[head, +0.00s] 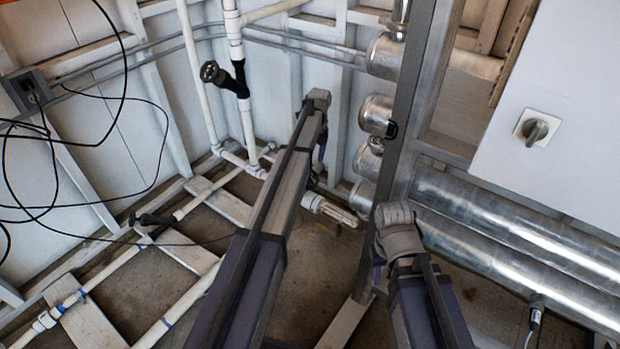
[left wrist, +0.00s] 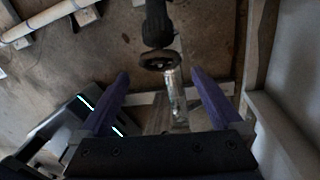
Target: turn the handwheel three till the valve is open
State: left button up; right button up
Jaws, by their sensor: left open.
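A dark round handwheel (left wrist: 159,61) on a black valve body shows in the left wrist view. I cannot tell its number. My left gripper (left wrist: 160,75) is open, its two purple fingers spread apart. The wheel appears just beyond and between the fingertips; I see no contact. In the head view my left arm hides most of that gripper. Two other black handwheels show there: one (head: 210,72) on the upright white pipe, one (head: 149,219) on the low pipes at left. My right gripper (head: 378,277) is barely visible behind its own arm, with its fingers unclear.
A grey upright post (head: 411,100) stands right of my left arm. Large silver pipes (head: 520,235) run along the right, under a white cabinet (head: 570,110) with a rotary switch. Black cables (head: 105,140) hang at the left. White pipes and frame beams cross the floor.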

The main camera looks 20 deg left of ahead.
pick_arm(q)
jog(key=shift+f, duration=0.1)
jog(key=f+b, duration=0.5)
jog(key=s+f+b, duration=0.1)
jog(key=f+b, duration=0.1)
jog(key=shift+a+f+b, duration=0.25)
jog(key=shift+f+b, duration=0.05)
jog(key=shift+b, duration=0.1)
jog(key=c, duration=1)
